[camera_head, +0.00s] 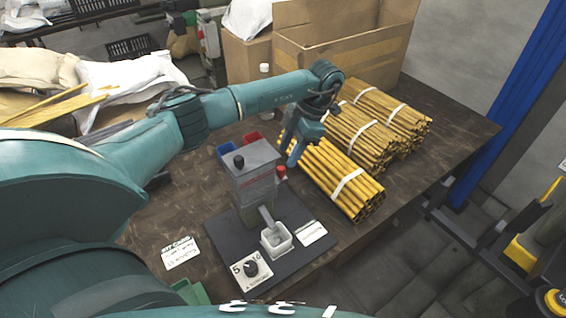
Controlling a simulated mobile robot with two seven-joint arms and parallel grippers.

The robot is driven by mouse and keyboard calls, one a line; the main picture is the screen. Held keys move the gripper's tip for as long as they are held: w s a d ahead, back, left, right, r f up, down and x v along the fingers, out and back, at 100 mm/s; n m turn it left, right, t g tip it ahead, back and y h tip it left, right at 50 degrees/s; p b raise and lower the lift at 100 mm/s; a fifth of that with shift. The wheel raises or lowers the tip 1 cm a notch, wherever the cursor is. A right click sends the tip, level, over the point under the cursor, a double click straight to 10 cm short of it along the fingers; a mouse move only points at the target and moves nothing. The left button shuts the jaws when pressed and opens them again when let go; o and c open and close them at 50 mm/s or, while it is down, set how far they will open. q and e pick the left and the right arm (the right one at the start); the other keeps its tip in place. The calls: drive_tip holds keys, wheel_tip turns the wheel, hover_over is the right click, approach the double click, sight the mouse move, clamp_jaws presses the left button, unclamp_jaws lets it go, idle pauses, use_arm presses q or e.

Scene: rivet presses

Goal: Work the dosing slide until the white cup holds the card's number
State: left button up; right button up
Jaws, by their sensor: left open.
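The dosing device (256,171) is a grey box on a dark base plate, with a black knob on top and a chute sloping down at its front. A red knob (280,171) sticks out at its right side; it may be the slide's handle. The white cup (277,241) stands under the chute's end; its contents are too small to tell. A white card (311,232) lies right of the cup, its print unreadable. A dial plate (250,271) marked 5 and 10 is in front. My left gripper (290,154) is open and empty, just above and beside the red knob. My right gripper is out of view.
Several bundles of yellow sticks (340,178) lie right of the device, close to my left gripper. Blue and red bins (252,137) stand behind it. A cardboard box (340,50) is at the back. A paper label (180,252) lies on the table's clear left part.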

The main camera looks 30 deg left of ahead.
sight(281, 168)
use_arm(q)
drive_tip(key=x, duration=0.4)
drive_tip(key=shift+s+f, duration=0.1)
drive_tip(key=shift+f, duration=0.3)
clamp_jaws()
